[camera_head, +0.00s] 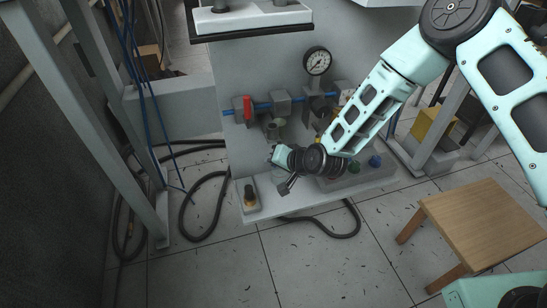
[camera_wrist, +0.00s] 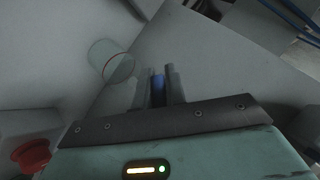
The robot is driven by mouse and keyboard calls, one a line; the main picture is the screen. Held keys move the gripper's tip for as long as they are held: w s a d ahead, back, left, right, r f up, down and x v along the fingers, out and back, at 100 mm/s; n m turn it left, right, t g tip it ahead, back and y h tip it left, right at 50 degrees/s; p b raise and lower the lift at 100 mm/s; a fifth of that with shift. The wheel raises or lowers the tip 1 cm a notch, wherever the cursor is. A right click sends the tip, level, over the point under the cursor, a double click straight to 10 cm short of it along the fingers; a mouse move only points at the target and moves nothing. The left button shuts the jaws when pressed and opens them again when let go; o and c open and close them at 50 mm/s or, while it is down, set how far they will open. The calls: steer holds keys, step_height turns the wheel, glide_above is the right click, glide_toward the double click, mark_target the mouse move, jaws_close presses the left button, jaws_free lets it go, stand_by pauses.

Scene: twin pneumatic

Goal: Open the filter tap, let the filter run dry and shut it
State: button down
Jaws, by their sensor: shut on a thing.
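My gripper (camera_wrist: 158,88) is shut on a small blue piece (camera_wrist: 158,92), which shows between its two fingers in the wrist view. It appears to be the filter tap, but the fingers hide most of it. A clear cup with a red ring (camera_wrist: 111,62) stands beside the fingers in the wrist view. The water level in the filter cannot be read.
A red valve handle (camera_head: 248,108) is on the blue line left of the filter, with a pressure gauge (camera_head: 318,61) above right. A button panel (camera_head: 357,174) is right of my gripper. A red button (camera_wrist: 30,154) is at lower left in the wrist view. Black hoses (camera_head: 190,210) lie on the floor.

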steer(key=shift+w+d, duration=0.1)
steer(key=c, duration=1.5)
jaws_free()
steer(key=shift+o, duration=0.2)
steer(key=p+v, duration=0.6)
steer(key=v, duration=1.1)
steer(key=shift+s, duration=0.25)
steer(key=shift+r, duration=0.1)
